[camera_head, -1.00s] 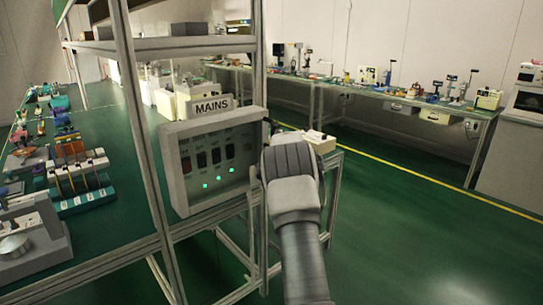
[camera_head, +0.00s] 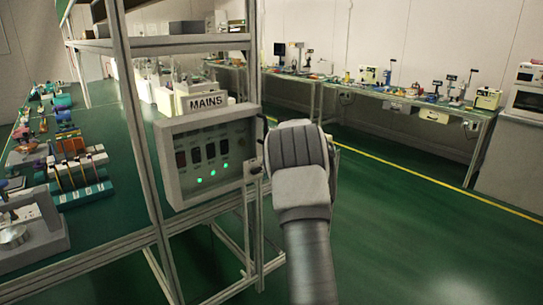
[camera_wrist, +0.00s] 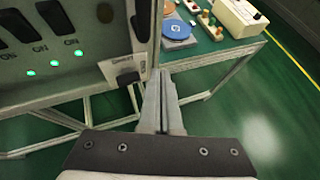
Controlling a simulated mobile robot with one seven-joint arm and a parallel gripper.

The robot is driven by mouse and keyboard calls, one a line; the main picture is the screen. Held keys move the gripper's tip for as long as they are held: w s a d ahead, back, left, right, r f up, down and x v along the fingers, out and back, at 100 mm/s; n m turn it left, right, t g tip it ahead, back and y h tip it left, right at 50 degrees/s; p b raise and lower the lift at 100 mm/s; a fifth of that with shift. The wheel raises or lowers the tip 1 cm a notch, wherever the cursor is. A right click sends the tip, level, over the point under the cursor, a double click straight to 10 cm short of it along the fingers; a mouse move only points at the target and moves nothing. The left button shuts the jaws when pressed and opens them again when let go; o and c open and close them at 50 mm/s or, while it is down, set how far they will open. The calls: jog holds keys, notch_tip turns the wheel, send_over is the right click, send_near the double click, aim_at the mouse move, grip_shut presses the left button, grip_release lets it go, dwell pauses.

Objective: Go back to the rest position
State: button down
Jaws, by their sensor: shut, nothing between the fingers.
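My gripper (camera_wrist: 162,80) is shut and empty in the wrist view, its two fingers pressed together. It points at open space just right of the panel's edge, apart from it. In the head view the bulky wrist of my arm (camera_head: 298,165) hides the fingers. The grey MAINS panel (camera_head: 172,187) is fixed to the rack left of my arm. It has a row of dark switches and three lit green lights. The panel also shows at the left of the wrist view (camera_wrist: 95,57), with a small grey box carrying a black part (camera_wrist: 127,78) at its right edge.
The rack's metal post (camera_head: 142,130) stands left of the panel. A green-topped bench (camera_head: 100,215) with many small items lies at left. A long bench (camera_head: 400,97) runs along the back wall. Green floor (camera_head: 420,240) is clear at right, with a yellow line.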

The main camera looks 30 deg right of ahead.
jog(key=s+r, duration=0.2)
jog(key=s, duration=0.1)
jog(key=s+r, duration=0.1)
jog(key=s, duration=0.1)
jog(key=shift+s+d, duration=0.1)
jog(key=shift+d, duration=0.2)
